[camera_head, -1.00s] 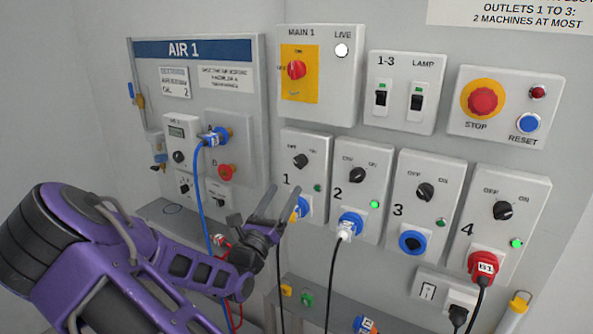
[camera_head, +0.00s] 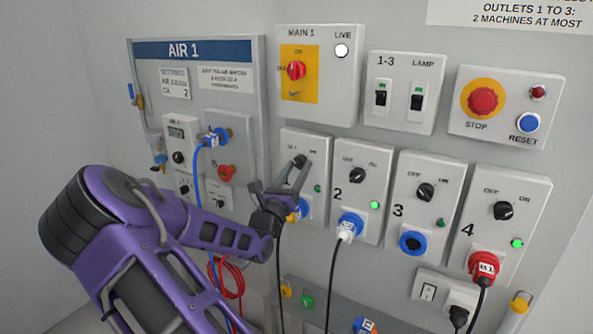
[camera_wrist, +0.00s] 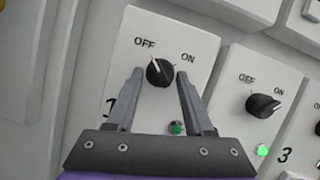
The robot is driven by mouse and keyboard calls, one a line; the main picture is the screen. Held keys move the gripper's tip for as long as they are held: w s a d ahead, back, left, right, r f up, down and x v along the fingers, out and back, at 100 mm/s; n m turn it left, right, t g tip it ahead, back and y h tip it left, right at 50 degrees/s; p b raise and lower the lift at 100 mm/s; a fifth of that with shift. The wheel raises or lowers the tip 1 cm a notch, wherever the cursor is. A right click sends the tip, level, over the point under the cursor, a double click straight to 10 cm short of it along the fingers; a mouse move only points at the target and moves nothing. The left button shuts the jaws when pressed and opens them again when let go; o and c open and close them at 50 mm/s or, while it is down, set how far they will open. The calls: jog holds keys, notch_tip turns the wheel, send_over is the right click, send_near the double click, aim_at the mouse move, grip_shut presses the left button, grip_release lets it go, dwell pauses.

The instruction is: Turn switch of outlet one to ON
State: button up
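The outlet one switch (camera_head: 299,160) is a black rotary knob on a light grey box. In the wrist view the knob (camera_wrist: 160,71) has its white pointer toward OFF. The outlet one lamp (camera_wrist: 177,128) is dull dark green. My gripper (camera_head: 292,174) is open in front of the box. In the wrist view my gripper (camera_wrist: 160,76) has one finger on each side of the knob, tips near its left and right edges. I cannot tell whether they touch it. A blue plug (camera_head: 304,207) below is partly hidden by my gripper.
The outlet two knob (camera_head: 354,175) is close on the right, its lamp (camera_head: 374,205) bright green. A main switch box (camera_head: 335,60) is above. The AIR 1 panel (camera_head: 185,95) with a blue hose is on the left. Cables hang below the outlets.

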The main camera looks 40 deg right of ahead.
grip_shut()
